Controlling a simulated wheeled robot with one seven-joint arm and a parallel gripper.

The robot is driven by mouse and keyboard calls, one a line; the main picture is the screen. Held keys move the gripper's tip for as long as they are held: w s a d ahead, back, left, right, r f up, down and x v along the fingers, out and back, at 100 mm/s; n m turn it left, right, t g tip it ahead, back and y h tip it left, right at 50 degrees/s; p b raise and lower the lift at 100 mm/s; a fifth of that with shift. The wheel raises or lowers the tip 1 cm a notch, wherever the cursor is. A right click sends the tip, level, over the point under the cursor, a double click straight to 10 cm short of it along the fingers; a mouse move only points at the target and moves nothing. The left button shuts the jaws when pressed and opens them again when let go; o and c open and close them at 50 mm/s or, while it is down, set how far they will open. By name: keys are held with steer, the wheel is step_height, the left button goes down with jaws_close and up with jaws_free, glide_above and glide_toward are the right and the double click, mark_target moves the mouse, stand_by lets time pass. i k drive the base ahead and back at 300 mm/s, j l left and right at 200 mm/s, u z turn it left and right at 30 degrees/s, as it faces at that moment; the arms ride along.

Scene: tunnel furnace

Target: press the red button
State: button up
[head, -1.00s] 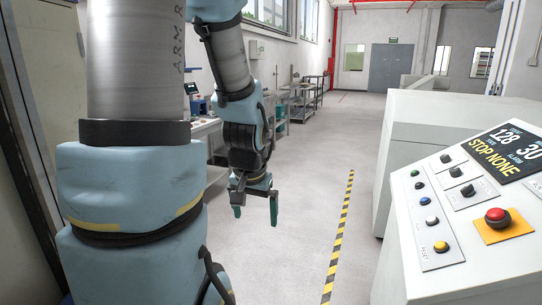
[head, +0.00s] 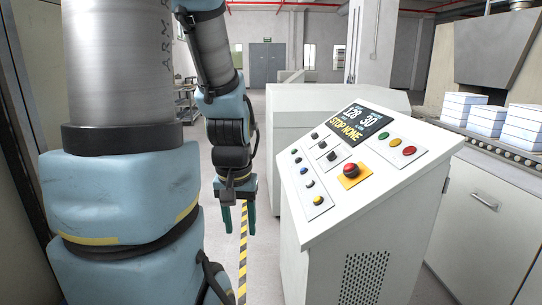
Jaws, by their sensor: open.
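The red button (head: 351,170) is a round mushroom-shaped knob on a yellow square plate (head: 355,176). It sits on the sloped top of a white control console (head: 325,220), right of the middle in the head view. A smaller flat red button (head: 409,150) is on a panel farther up, beside a yellow and a green one. My gripper (head: 238,218) points down to the left of the console, with its two green fingers apart and nothing between them. It is clear of the red button.
The console's display (head: 362,121) reads STOP NONE. Several small buttons and black switches fill its left side. White boxes (head: 487,121) stand on a roller conveyor at the right. Open floor with a yellow-black stripe (head: 243,270) lies left of the console.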

mark_target(348, 167)
steer(key=i+j+z, duration=0.1)
steer(key=z, duration=0.3)
steer(key=i+j+z, duration=0.1)
steer(key=z, duration=0.35)
steer(key=i+j+z, duration=0.1)
steer(key=z, duration=0.3)
steer(key=j+z, duration=0.3)
steer(key=z, duration=0.15)
steer(key=i+j+z, duration=0.1)
steer(key=z, duration=0.3)
steer(key=j+z, duration=0.2)
steer(key=j, duration=0.35)
steer(key=j+z, duration=0.15)
steer(key=j, duration=0.35)
steer(key=k+j+z, duration=0.2)
steer(key=j, duration=0.3)
steer(key=j+z, duration=0.2)
steer(key=j, duration=0.75)
steer(key=k+j, duration=0.15)
steer(key=j, duration=0.2)
